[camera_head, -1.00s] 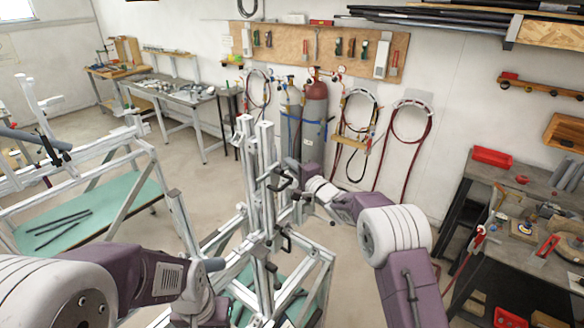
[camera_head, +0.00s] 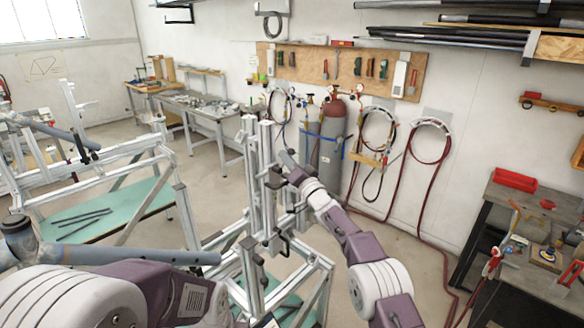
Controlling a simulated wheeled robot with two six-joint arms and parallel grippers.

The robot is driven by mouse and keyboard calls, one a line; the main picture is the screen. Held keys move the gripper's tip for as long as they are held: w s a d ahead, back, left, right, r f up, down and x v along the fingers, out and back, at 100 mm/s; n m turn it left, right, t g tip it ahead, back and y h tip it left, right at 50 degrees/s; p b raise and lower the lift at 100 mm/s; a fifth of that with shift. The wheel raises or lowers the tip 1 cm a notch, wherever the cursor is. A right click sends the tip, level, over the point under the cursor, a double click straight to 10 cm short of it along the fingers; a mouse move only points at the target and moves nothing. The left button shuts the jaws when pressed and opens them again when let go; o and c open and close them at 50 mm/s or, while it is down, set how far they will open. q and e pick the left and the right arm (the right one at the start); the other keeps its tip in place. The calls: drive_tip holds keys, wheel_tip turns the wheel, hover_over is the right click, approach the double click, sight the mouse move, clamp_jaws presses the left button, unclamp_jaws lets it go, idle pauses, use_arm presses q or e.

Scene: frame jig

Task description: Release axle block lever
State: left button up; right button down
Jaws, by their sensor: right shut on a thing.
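The frame jig (camera_head: 249,180) is a stand of upright aluminium profiles with dark clamps and levers, in the middle of the head view. My right gripper (camera_head: 287,165) is at the right side of the upper uprights, beside a dark lever (camera_head: 274,183). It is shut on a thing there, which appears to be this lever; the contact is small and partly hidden. More dark levers (camera_head: 284,246) sit lower on the jig. My left arm crosses the bottom left, and its gripper does not show.
A grey tube (camera_head: 130,255) lies across the left foreground, above my left arm. A second profile stand (camera_head: 110,160) with a green shelf is at the left. Gas cylinders (camera_head: 331,150) and hoses are behind the jig. A workbench (camera_head: 530,205) is at the right.

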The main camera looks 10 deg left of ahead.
drive_tip(key=shift+s+a+r+n+y, duration=0.1)
drive_tip(key=shift+n+y, duration=0.2)
drive_tip(key=shift+n, duration=0.3)
drive_tip(key=shift+s+a+r+n+y, duration=0.1)
drive_tip(key=shift+n+y, duration=0.2)
drive_tip(key=shift+n, duration=0.3)
drive_tip(key=n, duration=0.1)
drive_tip(key=n+y, duration=0.1)
drive_tip(key=n, duration=0.1)
drive_tip(key=shift+s+a+r+n+g+y, duration=0.25)
drive_tip(key=shift+s+r+n+g+y, duration=0.05)
drive_tip(key=shift+s+n+g, duration=0.1)
drive_tip(key=shift+s+a+r+n+g+y+p, duration=0.15)
drive_tip(key=shift+n+y+p, duration=0.15)
drive_tip(key=shift+n, duration=0.25)
drive_tip(key=shift+s+n+g+y+p, duration=0.1)
drive_tip(key=shift+n+g+y+p, duration=0.15)
drive_tip(key=shift+n, duration=0.3)
drive_tip(key=shift+s+a+n+g+y+p, duration=0.2)
drive_tip(key=shift+n+y+p, duration=0.15)
drive_tip(key=shift+n, duration=0.4)
drive_tip(key=shift+s+a+n+g+y+p, duration=0.15)
drive_tip(key=shift+n+y+p, duration=0.15)
drive_tip(key=shift+n, duration=0.75)
drive_tip(key=c, duration=1.8)
unclamp_jaws()
drive_tip(key=shift+s, duration=0.1)
